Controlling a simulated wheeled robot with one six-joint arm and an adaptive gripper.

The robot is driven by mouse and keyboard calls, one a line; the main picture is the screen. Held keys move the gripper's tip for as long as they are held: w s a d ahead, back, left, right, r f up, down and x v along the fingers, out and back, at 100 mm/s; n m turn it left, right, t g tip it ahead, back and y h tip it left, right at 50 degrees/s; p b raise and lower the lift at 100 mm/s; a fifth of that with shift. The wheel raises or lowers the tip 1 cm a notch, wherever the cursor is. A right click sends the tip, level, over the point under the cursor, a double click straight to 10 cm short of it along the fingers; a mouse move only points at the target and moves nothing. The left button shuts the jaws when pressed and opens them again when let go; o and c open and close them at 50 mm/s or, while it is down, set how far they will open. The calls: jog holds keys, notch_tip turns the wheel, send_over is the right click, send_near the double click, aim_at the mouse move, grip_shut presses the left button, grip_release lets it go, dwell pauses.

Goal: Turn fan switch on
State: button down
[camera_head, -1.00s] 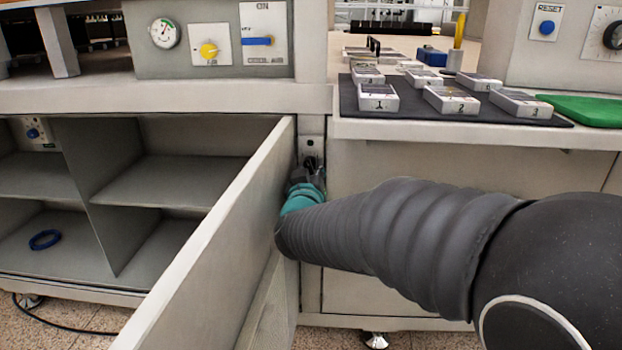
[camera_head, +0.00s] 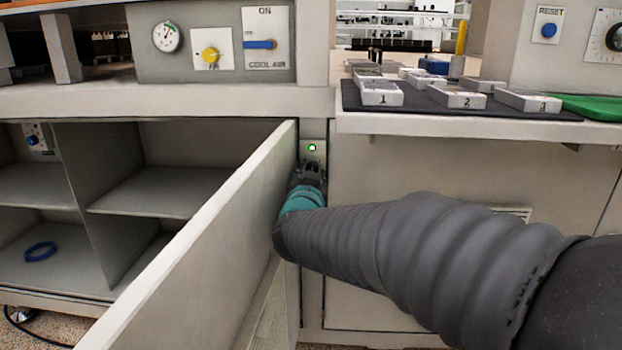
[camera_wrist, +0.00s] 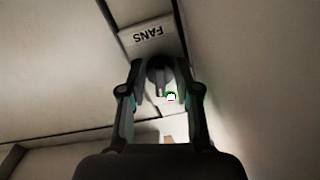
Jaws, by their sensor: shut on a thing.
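The fan switch (camera_wrist: 158,72) is a dark round knob on a narrow pale panel, below an upside-down FANS label (camera_wrist: 153,35) in the wrist view. A small lamp (camera_wrist: 171,97) beside it glows green; the lamp also shows lit in the head view (camera_head: 312,147). My gripper (camera_wrist: 160,78) has its fingers on both sides of the knob and is shut on it. In the head view my gripper (camera_head: 312,175) is at the panel just under the lamp, and it hides most of the switch.
An open cabinet door (camera_head: 200,245) stands close to the left of my gripper. Left of it are open shelves with a blue ring (camera_head: 40,251). A worktop with a dark mat (camera_head: 430,113) and numbered blocks overhangs on the right. A cool-air panel (camera_head: 265,44) is above.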

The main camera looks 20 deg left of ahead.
dwell(0.3)
jog(key=c, duration=1.2)
grip_release()
jog(key=shift+r, duration=0.1)
notch_tip(320, 180, up, 10)
jog(key=shift+f, duration=0.1)
